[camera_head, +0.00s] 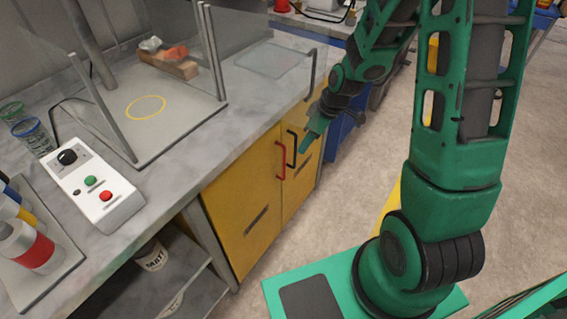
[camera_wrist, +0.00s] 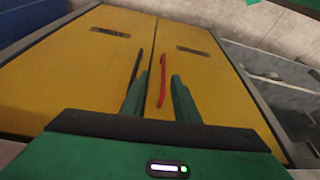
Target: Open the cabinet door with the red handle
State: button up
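The red handle (camera_head: 280,160) is an upright bar on the left yellow cabinet door (camera_head: 240,203), beside the seam between two doors. That door looks closed. My gripper (camera_head: 306,146) is in front of the doors, to the right of the red handle in the head view. In the wrist view my gripper (camera_wrist: 160,77) is open, and the red handle (camera_wrist: 162,80) shows in the gap between its two green fingers. I see no clear contact, and the depth between fingers and handle is hard to tell.
A black handle (camera_head: 292,149) is on the neighbouring yellow door (camera_head: 300,180), close to the red one. The grey countertop (camera_head: 185,160) overhangs the doors and bears a white control box (camera_head: 97,187). The floor (camera_head: 335,195) before the cabinet is clear.

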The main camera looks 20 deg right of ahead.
jog(key=w+a+f+n, duration=0.1)
jog(key=w+a+f, duration=0.1)
jog(key=a+f, duration=0.1)
send_over(284, 177)
jog(key=shift+y, duration=0.3)
jog(key=f, duration=0.9)
jog(key=shift+w+d+f, duration=0.1)
jog(key=shift+w+f, duration=0.25)
jog(key=shift+f, duration=0.05)
grip_shut()
